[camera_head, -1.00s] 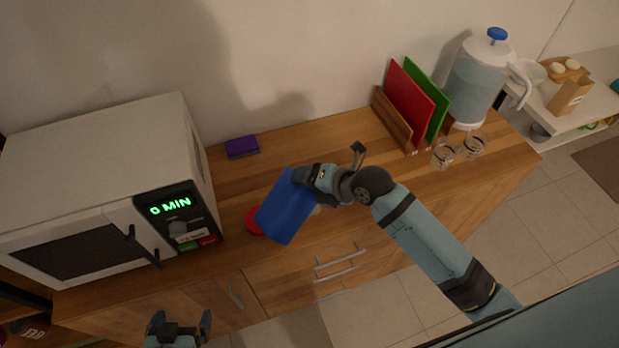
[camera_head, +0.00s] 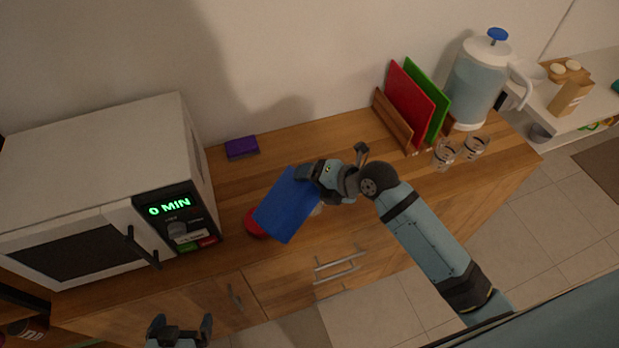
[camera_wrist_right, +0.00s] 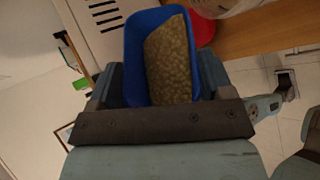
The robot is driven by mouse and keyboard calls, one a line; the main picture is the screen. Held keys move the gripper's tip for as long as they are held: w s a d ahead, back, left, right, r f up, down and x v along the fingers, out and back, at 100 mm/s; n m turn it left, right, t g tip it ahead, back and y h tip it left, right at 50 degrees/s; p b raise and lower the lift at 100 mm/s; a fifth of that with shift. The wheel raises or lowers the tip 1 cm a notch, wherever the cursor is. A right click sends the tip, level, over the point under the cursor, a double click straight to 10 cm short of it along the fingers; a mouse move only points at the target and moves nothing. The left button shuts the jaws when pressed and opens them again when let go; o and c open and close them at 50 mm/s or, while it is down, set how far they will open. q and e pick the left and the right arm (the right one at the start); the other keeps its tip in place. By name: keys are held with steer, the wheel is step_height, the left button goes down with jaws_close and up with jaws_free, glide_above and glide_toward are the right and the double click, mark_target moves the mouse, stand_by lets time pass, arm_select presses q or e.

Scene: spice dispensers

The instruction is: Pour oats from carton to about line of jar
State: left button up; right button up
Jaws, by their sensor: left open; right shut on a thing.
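A blue carton (camera_head: 285,207) is held tilted by my right gripper (camera_head: 308,178) above the wooden counter. In the right wrist view the open carton (camera_wrist_right: 133,62) shows oats (camera_wrist_right: 169,62) inside, between the fingers of my right gripper (camera_wrist_right: 160,88). A red round thing (camera_head: 254,224) shows beside and below the carton; it also shows in the right wrist view (camera_wrist_right: 203,30). A pale rounded edge (camera_wrist_right: 228,7), perhaps the jar, shows at the top there; the carton hides most of this area in the head view. My left gripper (camera_head: 180,329) is open and empty in front of the counter.
A white microwave (camera_head: 100,190) stands at the left. A purple sponge (camera_head: 242,147) lies at the back. A rack with red and green boards (camera_head: 410,105), two glasses (camera_head: 445,154) and a water jug (camera_head: 478,80) stand at the right. The counter has free room behind the carton.

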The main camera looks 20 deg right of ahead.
steer(key=shift+w+d+r, duration=0.1)
steer(key=shift+d+r, duration=0.05)
stand_by(0.4)
steer(key=shift+w+d+r+m+y, duration=0.1)
steer(key=shift+w+d+m+y, duration=0.2)
steer(key=shift+d+m+y, duration=0.15)
steer(key=shift+w+d+g+y, duration=0.25)
steer(key=shift+d+g, duration=0.05)
steer(key=shift+d, duration=0.15)
stand_by(0.7)
steer(key=shift+w+d+r+m+g+y+b, duration=0.1)
steer(key=shift+w+d+m+g+y+b, duration=0.1)
steer(key=shift+d+m+y+b, duration=0.25)
steer(key=shift+w+d+m+g+y+b, duration=0.1)
steer(key=shift+w+d+m+y+b, duration=0.15)
steer(key=shift+b, duration=0.4)
stand_by(3.3)
